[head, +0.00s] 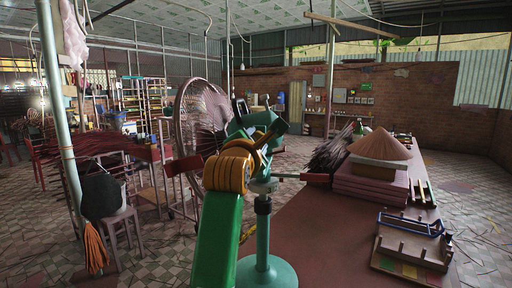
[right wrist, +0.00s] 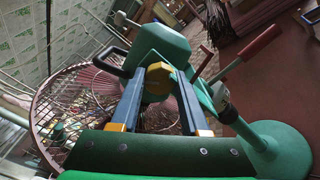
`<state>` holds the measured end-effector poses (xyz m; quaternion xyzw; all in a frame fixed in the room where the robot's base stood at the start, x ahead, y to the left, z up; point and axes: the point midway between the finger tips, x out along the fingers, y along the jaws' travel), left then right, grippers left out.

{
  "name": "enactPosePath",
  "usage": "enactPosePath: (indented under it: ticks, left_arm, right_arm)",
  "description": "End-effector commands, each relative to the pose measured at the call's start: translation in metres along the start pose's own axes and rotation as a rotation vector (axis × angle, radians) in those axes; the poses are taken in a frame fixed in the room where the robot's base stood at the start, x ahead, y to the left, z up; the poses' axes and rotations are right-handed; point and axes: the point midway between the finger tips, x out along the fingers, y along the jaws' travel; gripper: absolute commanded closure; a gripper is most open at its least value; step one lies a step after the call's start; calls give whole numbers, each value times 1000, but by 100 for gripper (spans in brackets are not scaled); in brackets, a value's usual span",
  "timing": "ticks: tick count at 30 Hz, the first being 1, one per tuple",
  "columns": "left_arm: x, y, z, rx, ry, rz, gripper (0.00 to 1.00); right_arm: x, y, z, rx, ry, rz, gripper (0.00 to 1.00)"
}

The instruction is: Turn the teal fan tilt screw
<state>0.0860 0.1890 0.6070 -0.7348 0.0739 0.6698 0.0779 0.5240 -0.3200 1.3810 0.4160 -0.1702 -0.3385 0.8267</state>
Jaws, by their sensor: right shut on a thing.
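The teal fan stands with its round base (head: 268,274) at the near left edge of the red table. Its teal motor housing (head: 284,118) is at the top, also in the right wrist view (right wrist: 160,45), and its wire cage (head: 196,112) is to the left. My right gripper (head: 268,134) is at the housing. In the right wrist view, its blue fingers (right wrist: 161,76) are shut around a yellow knob (right wrist: 157,80) on the fan, which I take for the tilt screw. The fingers and arm partly hide the knob in the head view. My left gripper is not in view.
A red-handled lever (head: 315,177) sticks out right from the stand. Stacked red boxes (head: 372,183) with a conical hat (head: 380,145), dark stick bundles (head: 330,150) and a wooden tray (head: 408,252) are on the table. A stool (head: 120,230) stands left.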

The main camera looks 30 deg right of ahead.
Motion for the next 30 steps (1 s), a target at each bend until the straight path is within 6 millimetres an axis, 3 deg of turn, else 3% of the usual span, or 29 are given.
enactPosePath:
  ticks: [15, 30]
  left_arm:
    - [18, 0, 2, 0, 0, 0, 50]
    - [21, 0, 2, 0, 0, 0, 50]
  right_arm:
    - [0, 0, 0, 421, -1, 5, 100]
    - [0, 0, 1, 582, -2, 5, 100]
